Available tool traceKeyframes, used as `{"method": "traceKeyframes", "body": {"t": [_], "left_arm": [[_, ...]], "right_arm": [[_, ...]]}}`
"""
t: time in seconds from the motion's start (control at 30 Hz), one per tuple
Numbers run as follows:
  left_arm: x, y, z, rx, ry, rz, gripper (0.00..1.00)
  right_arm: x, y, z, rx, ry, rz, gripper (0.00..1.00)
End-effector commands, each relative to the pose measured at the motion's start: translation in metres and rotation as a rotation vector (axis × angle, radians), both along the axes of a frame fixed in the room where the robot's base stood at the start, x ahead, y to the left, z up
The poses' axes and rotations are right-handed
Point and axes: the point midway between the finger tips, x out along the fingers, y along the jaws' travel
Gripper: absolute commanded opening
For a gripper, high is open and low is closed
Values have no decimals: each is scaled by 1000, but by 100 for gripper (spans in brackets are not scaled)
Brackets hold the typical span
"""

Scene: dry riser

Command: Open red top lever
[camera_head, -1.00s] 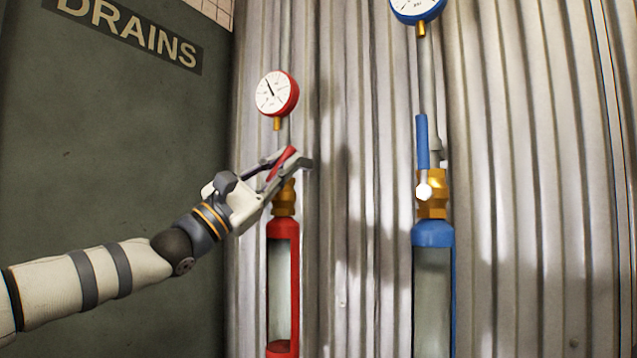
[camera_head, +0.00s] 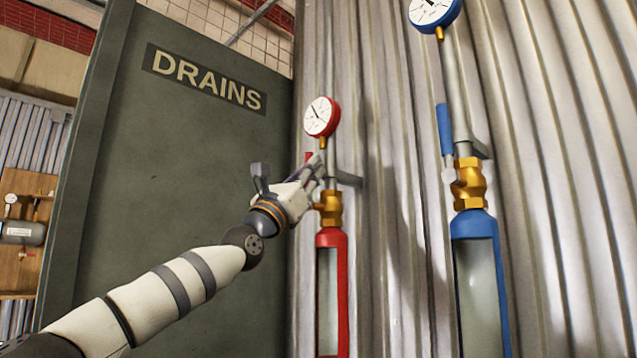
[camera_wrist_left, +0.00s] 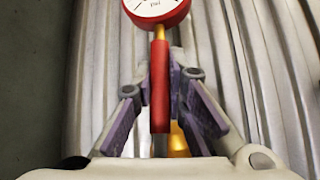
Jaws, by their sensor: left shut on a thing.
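The red top lever (camera_wrist_left: 160,88) stands upright in the left wrist view, between the purple-padded fingers of my left gripper (camera_wrist_left: 160,95). In the head view only a small red piece of the lever (camera_head: 308,157) shows beside the gripper (camera_head: 314,170); the rest is hidden. My left gripper is shut on the lever. The brass valve (camera_head: 329,208) sits just below it, above the red cylinder (camera_head: 332,238). A red-rimmed gauge (camera_head: 322,117) is above the lever. My right gripper is not in view.
A blue lever (camera_head: 444,130) on a brass valve (camera_head: 469,183), with a blue cylinder (camera_head: 474,224) and gauge (camera_head: 434,10), stands to the right. A green panel marked DRAINS (camera_head: 200,170) is at the left. Corrugated metal (camera_head: 400,200) is behind.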

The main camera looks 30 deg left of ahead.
Motion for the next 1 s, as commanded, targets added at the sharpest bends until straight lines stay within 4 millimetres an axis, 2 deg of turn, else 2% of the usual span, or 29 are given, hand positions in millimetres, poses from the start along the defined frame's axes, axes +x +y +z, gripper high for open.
{"method": "traceKeyframes", "body": {"t": [0.5,0.53,0.6,1.0], "left_arm": [[1,1,0,-13,8,-1,0],[1,1,0,-13,8,-1,17],[1,1,0,-13,8,-1,33],[-2,3,-5,-16,6,-4,34]], "right_arm": [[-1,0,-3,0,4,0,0],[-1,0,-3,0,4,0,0],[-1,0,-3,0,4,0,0],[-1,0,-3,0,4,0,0]]}}
